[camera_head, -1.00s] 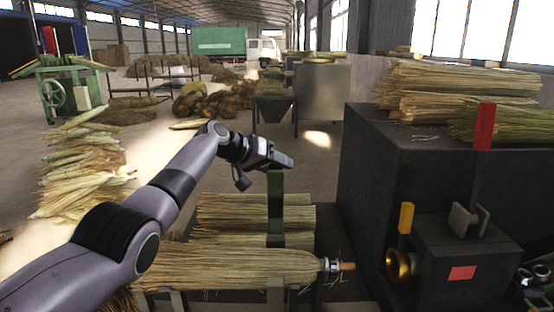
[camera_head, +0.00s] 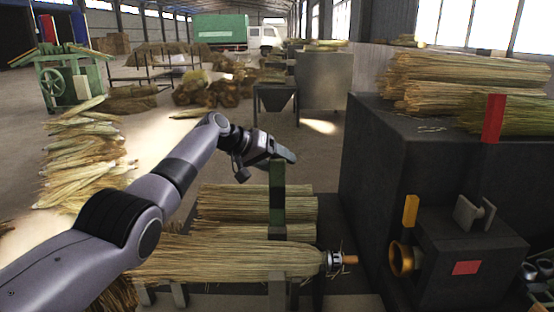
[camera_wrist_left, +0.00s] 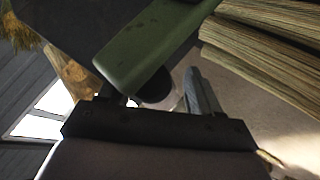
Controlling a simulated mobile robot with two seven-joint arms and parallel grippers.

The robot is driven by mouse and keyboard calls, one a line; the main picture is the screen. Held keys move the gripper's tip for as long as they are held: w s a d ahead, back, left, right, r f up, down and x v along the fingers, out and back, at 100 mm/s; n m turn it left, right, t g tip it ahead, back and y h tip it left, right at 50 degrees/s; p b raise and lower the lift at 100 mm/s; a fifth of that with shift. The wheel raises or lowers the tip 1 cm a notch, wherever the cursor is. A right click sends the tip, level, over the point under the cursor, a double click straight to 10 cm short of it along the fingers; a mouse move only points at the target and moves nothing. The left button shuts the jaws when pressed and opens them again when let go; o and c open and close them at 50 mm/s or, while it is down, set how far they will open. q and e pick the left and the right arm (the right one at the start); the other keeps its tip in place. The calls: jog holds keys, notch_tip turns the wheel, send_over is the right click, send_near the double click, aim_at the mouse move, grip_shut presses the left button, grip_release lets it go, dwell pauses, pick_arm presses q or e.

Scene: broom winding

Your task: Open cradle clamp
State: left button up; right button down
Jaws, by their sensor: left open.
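The cradle clamp shows in the head view as an upright green bar (camera_head: 277,185) with a dark band, standing over the broom. The broom (camera_head: 235,262) lies on its side in the cradle, its straw to the left and its handle end to the right. My left gripper (camera_head: 284,153) is at the top of the green bar. In the left wrist view the green bar (camera_wrist_left: 150,48) crosses just ahead of the open left gripper (camera_wrist_left: 155,95). One finger shows right of the bar; the other is largely hidden. I cannot tell whether they touch.
Straw bundles (camera_head: 255,203) lie behind the broom. Straw lies on the floor at left (camera_head: 85,160).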

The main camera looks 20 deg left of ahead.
pick_arm(q)
jog(key=shift+d+r, duration=0.1)
jog(key=shift+r, duration=0.1)
jog(key=shift+r, duration=0.1)
jog(key=shift+s+a+r, duration=0.15)
jog(key=shift+a, duration=0.1)
jog(key=b+v, duration=0.1)
jog(key=v, duration=0.5)
jog(key=shift+s+b, duration=0.2)
jog(key=shift+b, duration=0.2)
jog(key=shift+a, duration=0.1)
